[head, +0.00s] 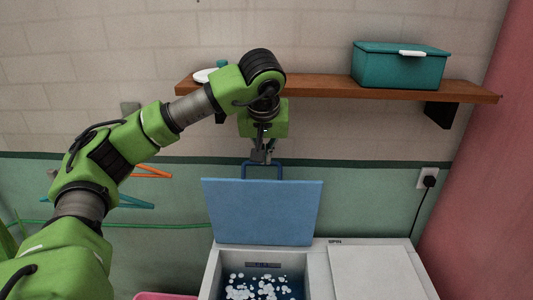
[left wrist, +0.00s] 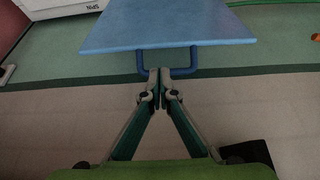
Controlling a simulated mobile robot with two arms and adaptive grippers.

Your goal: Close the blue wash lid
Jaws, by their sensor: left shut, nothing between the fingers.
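The blue wash lid (head: 262,212) stands open and nearly upright at the back of the white washing machine (head: 318,262), above the wash tub. Its blue handle (head: 262,164) sticks up from its top edge. In the left wrist view the lid (left wrist: 165,27) and its handle (left wrist: 194,62) also show. My left gripper (head: 262,158) is at the handle, with its shut fingertips (left wrist: 160,72) overlapping the handle bar in the picture. Nothing shows between the fingers, and I cannot tell whether they touch the bar. My right gripper is not in view.
The tub holds water with white foam (head: 258,288). The closed spin lid (head: 375,270) is to the right. A wooden shelf (head: 330,88) with a teal box (head: 398,68) is above. A socket with a plug (head: 428,180) is on the right wall part. Hangers (head: 150,172) hang at left.

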